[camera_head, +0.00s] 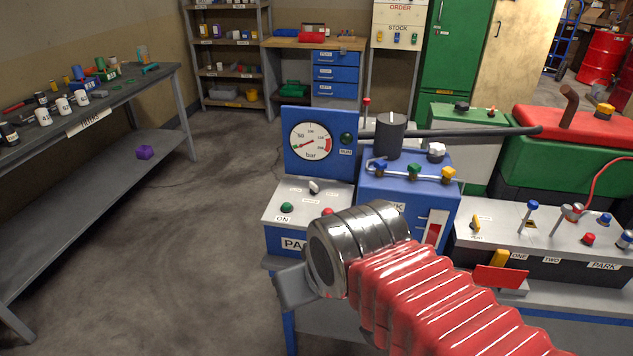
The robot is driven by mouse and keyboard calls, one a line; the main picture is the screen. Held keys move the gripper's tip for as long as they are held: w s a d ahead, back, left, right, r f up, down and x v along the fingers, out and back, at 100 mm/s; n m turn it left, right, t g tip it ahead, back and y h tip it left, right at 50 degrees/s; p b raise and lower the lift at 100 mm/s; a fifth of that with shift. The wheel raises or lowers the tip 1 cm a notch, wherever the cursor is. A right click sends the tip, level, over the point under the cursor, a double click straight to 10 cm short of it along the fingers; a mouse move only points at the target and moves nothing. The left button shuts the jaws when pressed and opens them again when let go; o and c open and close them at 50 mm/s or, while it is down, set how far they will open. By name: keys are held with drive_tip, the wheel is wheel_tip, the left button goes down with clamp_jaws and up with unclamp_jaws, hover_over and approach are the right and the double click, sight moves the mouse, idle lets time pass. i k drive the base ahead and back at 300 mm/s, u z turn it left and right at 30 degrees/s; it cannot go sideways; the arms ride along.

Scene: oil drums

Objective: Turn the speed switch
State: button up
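No label that I can read says "speed", so I cannot tell which control is the speed switch. A white-tipped switch (314,187) stands on the grey panel under the pressure gauge (310,142), near a green button (287,208) marked ON and a red button (328,211). A yellow switch (475,222) and a blue-tipped lever (532,206) are on the right panel, near ONE and TWO labels. My gripper (292,287) is in front of the left panel's lower edge, apart from the switches. Only a grey part of it shows beside my metal wrist; its opening is hidden.
A blue tank unit (408,180) with coloured valves and a black pipe stands behind my arm. A red and green machine (575,145) is at right. A long grey workbench (110,105) runs along the left. The concrete floor (190,240) between is clear.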

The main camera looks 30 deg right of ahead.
sight(314, 190)
drive_tip(key=u, duration=0.05)
drive_tip(key=i, duration=1)
drive_tip(key=z, duration=0.05)
